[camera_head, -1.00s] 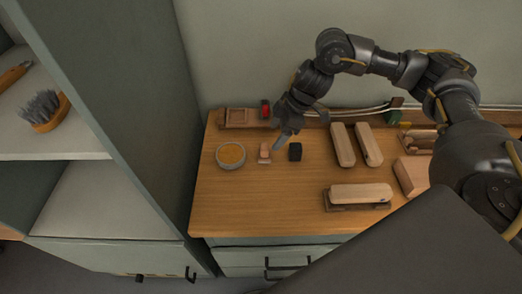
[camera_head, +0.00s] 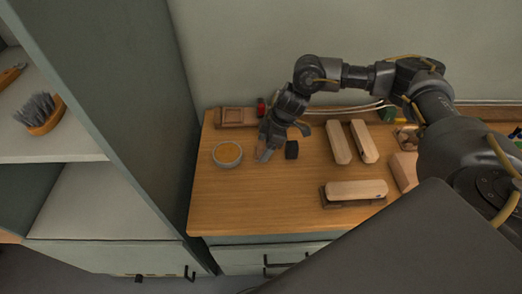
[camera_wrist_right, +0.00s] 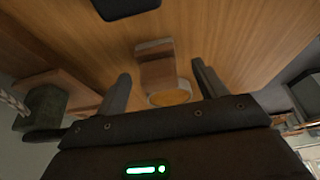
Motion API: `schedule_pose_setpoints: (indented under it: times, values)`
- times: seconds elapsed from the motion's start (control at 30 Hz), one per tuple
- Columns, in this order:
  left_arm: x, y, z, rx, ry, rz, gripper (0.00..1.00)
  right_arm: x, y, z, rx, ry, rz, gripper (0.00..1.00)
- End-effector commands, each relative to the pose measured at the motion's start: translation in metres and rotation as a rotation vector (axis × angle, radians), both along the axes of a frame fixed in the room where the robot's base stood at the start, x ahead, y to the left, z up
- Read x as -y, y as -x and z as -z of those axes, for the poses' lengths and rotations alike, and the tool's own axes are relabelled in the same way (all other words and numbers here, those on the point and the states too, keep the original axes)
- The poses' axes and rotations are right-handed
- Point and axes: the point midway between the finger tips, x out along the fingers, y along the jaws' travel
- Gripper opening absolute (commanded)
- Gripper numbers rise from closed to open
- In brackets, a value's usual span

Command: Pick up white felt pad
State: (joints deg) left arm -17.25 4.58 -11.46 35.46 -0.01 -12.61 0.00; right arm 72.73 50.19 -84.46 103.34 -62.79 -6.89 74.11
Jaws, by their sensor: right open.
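I can make out no clearly white pad in either view. A small pinkish-tan block (camera_wrist_right: 155,65) lies on the table between the bowl and a small black block (camera_head: 292,150). My right gripper (camera_head: 265,157) is open above it and partly hides it in the head view. In the right wrist view, the block shows ahead between the two spread fingers of my right gripper (camera_wrist_right: 165,85), apart from both. My left gripper is not in view.
A round bowl (camera_head: 227,154) with orange contents stands close on the left. Wooden brush blocks (camera_head: 338,142) and a block on a dark holder (camera_head: 357,190) lie to the right. A wooden tray (camera_head: 237,117) stands at the back. The table's front left is clear.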

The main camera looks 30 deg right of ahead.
Motion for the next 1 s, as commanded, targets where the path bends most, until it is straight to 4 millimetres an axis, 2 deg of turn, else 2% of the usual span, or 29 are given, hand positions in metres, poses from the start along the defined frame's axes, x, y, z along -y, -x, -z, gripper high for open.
schedule_pose_setpoints:
  times: [0.2, 0.47, 0.83, 1.0]
  values:
    - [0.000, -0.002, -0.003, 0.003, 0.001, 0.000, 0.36, -0.008, -0.005, 0.023, -0.001, 0.001, 0.001, 0.71]
    - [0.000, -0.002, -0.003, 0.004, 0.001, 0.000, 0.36, -0.009, -0.005, 0.026, 0.001, 0.000, 0.000, 0.71]
    - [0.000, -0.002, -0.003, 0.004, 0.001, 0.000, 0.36, -0.009, -0.005, 0.026, 0.001, 0.000, 0.000, 0.24]
    - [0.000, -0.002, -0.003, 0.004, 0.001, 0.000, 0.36, -0.009, -0.006, 0.025, 0.001, 0.000, 0.000, 0.22]
